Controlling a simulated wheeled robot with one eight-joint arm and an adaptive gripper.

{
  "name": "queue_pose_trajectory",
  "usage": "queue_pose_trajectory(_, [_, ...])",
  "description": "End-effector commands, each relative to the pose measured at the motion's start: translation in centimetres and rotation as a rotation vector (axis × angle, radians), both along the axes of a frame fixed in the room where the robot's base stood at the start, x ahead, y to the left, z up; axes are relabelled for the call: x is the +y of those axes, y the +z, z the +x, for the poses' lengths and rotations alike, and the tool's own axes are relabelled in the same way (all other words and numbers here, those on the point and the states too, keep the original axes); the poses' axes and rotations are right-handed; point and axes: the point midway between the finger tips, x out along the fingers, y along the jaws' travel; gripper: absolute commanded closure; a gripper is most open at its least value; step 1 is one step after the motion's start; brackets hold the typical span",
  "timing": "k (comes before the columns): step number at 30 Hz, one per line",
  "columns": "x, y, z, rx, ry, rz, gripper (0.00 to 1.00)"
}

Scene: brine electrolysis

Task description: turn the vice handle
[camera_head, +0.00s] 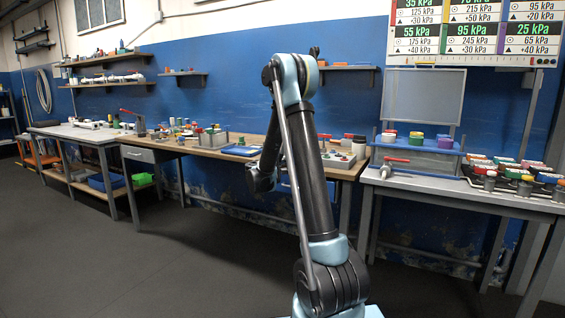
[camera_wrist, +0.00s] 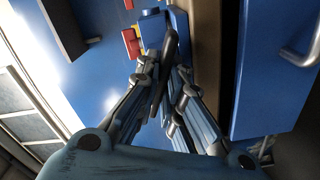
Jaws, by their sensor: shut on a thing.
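In the wrist view, a dark, slim bar that looks like the vice handle (camera_wrist: 165,75) runs lengthwise between the two fingers of my gripper (camera_wrist: 164,64). The fingers are closed in on it from both sides. Beyond the fingertips is a blue block-like body (camera_wrist: 153,29), which appears to be part of the vice. Where the handle joins it is hard to make out. In the head view, my arm stands in front of the middle bench, and the vice and fingertips cannot be made out there.
A blue drawer front (camera_wrist: 270,70) with a metal pull (camera_wrist: 301,57) lies right of the gripper. Small red and yellow parts (camera_wrist: 132,42) are close to the blue body. The wooden bench (camera_head: 205,142) holds several items. A grey table (camera_head: 425,180) stands to the right. The floor (camera_head: 130,260) is clear.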

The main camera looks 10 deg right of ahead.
Motion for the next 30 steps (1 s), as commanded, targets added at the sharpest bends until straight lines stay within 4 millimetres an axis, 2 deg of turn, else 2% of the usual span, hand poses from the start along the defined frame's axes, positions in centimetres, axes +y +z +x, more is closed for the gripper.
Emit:
queue_pose_trajectory(14, [0.34,-0.16,0.01,0.009,0.007,-0.006,1.00])
queue_pose_trajectory(15, [0.34,-0.16,0.00,0.009,0.007,-0.006,0.85])
queue_pose_trajectory(17, [0.32,-0.15,0.01,0.009,0.007,-0.007,0.72])
queue_pose_trajectory(30, [0.50,-0.06,-0.46,0.008,0.004,-0.009,0.72])
